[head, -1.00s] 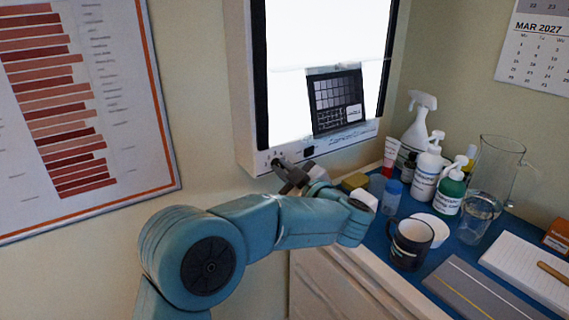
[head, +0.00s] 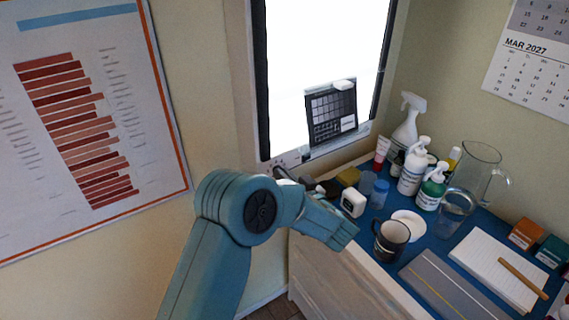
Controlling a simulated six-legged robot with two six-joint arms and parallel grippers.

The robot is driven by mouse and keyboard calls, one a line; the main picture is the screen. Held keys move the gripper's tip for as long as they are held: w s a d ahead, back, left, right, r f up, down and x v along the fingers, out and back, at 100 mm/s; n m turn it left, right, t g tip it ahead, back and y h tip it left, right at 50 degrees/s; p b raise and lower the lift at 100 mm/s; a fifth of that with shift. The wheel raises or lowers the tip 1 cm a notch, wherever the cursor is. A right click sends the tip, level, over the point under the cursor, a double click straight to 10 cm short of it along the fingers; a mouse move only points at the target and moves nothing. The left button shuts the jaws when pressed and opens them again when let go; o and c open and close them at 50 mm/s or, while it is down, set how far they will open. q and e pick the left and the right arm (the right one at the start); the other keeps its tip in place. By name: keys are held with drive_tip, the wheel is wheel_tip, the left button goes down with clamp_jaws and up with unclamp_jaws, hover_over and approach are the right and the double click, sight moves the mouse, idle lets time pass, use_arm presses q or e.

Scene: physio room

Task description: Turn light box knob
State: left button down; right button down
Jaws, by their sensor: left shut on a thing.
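The light box (head: 325,70) hangs on the wall with a bright white panel. A dark film with a grid of small images (head: 332,112) stands against its lower right. My left gripper (head: 284,173) is at the bottom edge of the light box, left of its middle. Its dark fingers are shut on the light box knob, which the gripper and my arm mostly hide. The knob's angle cannot be made out. My right gripper is not in view.
A cabinet with a blue top (head: 405,263) stands below, to the right. It holds a dark mug (head: 390,242), a spray bottle (head: 406,125), pump bottles (head: 413,168), a glass jug (head: 480,170) and a notepad (head: 490,265). A framed chart (head: 75,110) hangs at left.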

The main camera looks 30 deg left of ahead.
use_arm(q)
drive_tip(key=shift+f+m+p, duration=0.15)
drive_tip(key=shift+m+p, duration=4.6)
drive_tip(key=shift+m, duration=1.35)
drive_tip(key=c, duration=1.2)
unclamp_jaws()
drive_tip(key=shift+d, duration=0.1)
